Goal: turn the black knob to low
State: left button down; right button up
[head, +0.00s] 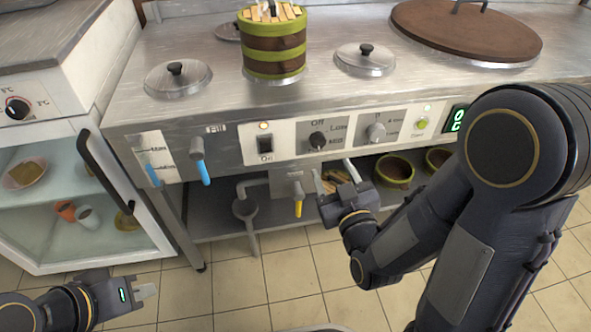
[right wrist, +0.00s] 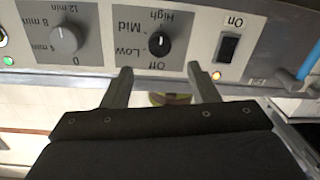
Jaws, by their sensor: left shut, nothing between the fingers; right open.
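The black knob (head: 317,140) is on the stove's front panel, with an Off label above it. In the right wrist view the black knob (right wrist: 158,45) appears upside down, with Off, Low, Mid and High printed around it. Its exact setting is too small to tell. My right gripper (head: 336,176) is open and empty, below and in front of the knob. Its two fingers (right wrist: 162,82) point toward the knob from either side, apart from it. My left gripper (head: 146,292) is shut and empty at the lower left, far from the panel.
A grey timer knob (head: 376,132) and a green button (head: 422,123) sit right of the black knob; an On switch (head: 265,142) sits left. A blue-handled tap (head: 201,168) and a yellow-handled tap (head: 299,200) stick out from the front.

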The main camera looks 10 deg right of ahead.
aim_at(319, 144)
jog(key=w, duration=0.7)
jog(key=shift+w+a, duration=0.35)
jog(key=shift+w, duration=0.05)
jog(key=c, duration=1)
